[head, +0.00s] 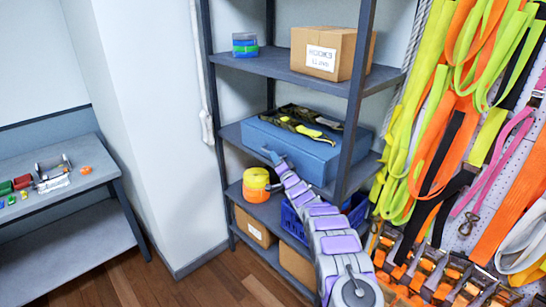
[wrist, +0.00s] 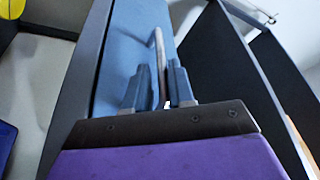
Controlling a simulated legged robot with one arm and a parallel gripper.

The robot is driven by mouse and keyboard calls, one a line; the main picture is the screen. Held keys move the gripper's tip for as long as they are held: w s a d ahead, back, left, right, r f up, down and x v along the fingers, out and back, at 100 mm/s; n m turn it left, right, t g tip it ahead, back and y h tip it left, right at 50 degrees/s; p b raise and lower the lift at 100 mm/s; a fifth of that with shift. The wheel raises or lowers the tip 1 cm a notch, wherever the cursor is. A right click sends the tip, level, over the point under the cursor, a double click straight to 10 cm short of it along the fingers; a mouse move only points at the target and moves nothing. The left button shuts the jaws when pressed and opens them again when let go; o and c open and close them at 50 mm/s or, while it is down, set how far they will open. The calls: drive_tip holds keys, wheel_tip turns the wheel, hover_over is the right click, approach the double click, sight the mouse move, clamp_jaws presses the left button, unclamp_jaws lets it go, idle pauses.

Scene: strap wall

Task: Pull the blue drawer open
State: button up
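The blue drawer (head: 292,148) sits on the middle shelf of the dark rack and looks closed. Its blue front (wrist: 120,45) fills the upper middle of the wrist view. A thin grey-brown bar handle (wrist: 158,45) stands out from it. My gripper (wrist: 160,85) has its two blue-grey fingers on either side of the handle's near end. I cannot tell whether both fingers press on it. In the head view my gripper (head: 272,156) is at the left part of the drawer front, with my arm reaching up from below.
Dark tools with yellow grips (head: 307,125) lie on top of the drawer. A cardboard box (head: 322,52) is on the shelf above. An orange-yellow roll (head: 256,185) and a blue basket (head: 292,222) are below. Straps (head: 440,130) hang at right; a grey bench (head: 80,182) stands left.

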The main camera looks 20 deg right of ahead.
drive_tip(key=shift+b+x, duration=0.3)
drive_tip(key=shift+x, duration=1)
drive_tip(key=shift+w, duration=0.1)
clamp_jaws()
drive_tip(key=shift+f, duration=0.1)
